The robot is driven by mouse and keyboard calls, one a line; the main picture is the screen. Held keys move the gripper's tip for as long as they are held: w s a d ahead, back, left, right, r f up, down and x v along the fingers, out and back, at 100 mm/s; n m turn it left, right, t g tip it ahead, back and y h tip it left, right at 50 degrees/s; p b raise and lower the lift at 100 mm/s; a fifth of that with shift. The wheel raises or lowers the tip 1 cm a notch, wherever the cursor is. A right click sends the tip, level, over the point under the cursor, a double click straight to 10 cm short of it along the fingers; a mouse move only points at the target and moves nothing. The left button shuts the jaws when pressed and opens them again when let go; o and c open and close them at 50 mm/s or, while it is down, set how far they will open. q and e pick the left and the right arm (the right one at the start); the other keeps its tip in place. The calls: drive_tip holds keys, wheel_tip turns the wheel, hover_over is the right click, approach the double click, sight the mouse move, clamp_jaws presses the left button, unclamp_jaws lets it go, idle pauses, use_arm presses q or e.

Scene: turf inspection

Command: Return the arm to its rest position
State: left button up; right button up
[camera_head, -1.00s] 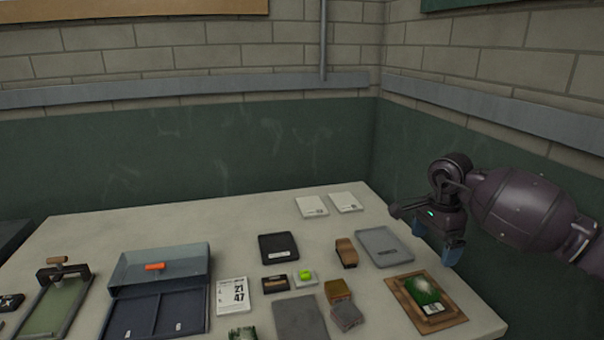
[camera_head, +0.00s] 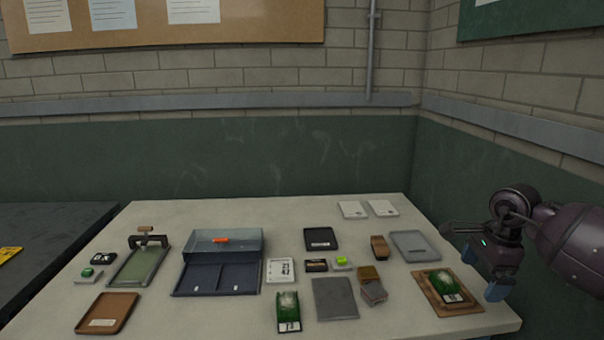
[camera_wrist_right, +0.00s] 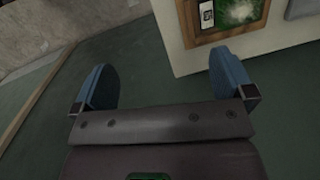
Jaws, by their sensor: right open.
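My right gripper (camera_head: 478,270) is at the right end of the table, beside its right edge and above it. In the right wrist view its two blue fingers (camera_wrist_right: 165,85) are wide apart with nothing between them. A green turf sample (camera_head: 443,283) with a label lies on a brown wooden board (camera_head: 462,308) just left of the gripper; the board also shows in the right wrist view (camera_wrist_right: 266,24). My left gripper is not in view.
A dark surface (camera_head: 45,250) stands at the left. Green-painted wall (camera_head: 480,180) is close behind the right arm.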

drive_tip(key=w+a+r+m+t+y, duration=0.1)
drive_tip(key=a+r+m+t+y, duration=0.4)
drive_tip(key=a+m+y, duration=0.4)
drive_tip(key=w+a+r+m+t+y, duration=0.1)
drive_tip(key=a+r+m+t+y, duration=0.3)
drive_tip(key=a+m+y, duration=0.45)
drive_tip(key=s+d+f+m+t+h, duration=0.35)
drive_tip(key=f+m+h, duration=0.35)
drive_tip(key=f+m, duration=0.45)
drive_tip(key=s+d+f+m+t+h, duration=0.25)
drive_tip(key=s+f+m+h, duration=0.4)
drive_tip(key=m, duration=0.85)
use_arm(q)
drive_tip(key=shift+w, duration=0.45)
use_arm(e)
drive_tip(key=s+d+f+m+g+h, duration=0.2)
drive_tip(key=s+f+m+g+h, duration=0.3)
drive_tip(key=s+f, duration=1.5)
drive_tip(key=s+m, duration=0.2)
drive_tip(key=m, duration=0.1)
drive_tip(key=shift+s, duration=0.3)
